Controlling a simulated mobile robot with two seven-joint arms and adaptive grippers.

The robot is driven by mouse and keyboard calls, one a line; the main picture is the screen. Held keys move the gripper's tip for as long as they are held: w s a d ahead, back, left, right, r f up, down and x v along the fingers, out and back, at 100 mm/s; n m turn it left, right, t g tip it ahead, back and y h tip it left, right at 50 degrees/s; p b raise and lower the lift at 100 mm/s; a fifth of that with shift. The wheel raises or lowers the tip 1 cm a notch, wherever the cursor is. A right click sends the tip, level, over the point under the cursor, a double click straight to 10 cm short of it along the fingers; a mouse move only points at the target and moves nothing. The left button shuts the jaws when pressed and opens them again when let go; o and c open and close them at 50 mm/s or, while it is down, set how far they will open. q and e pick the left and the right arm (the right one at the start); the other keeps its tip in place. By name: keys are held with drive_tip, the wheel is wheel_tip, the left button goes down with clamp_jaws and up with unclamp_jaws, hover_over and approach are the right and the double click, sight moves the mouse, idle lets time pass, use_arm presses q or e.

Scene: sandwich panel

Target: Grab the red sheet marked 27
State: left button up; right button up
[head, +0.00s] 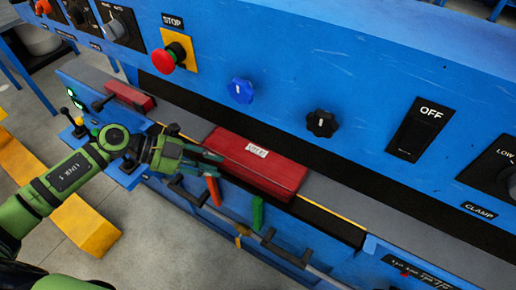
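A red sheet (262,164), seen as a thick flat slab, lies on the grey bed of the blue machine. A white label on its top carries small dark print that is too blurred to read surely. My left gripper (212,163) reaches in from the left at the slab's left end. Its fingers look parted, with nothing seen held between them. I cannot tell whether a fingertip touches the slab. A smaller red piece (130,96) lies farther left on the bed, with no readable mark. My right gripper is not in view.
The blue machine's upright panel (330,75) rises behind the bed, with a red stop button (170,58), a blue knob (241,90) and a black knob (321,123). Red (213,191) and green (257,213) handles stand along the front edge. The bed right of the slab is clear.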

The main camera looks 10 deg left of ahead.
sight(229, 169)
use_arm(q)
drive_tip(key=p+x, duration=0.1)
drive_tip(key=x, duration=0.4)
drive_tip(key=shift+d+r, duration=0.1)
drive_tip(key=shift+r, duration=0.05)
clamp_jaws()
drive_tip(key=shift+r, duration=0.1)
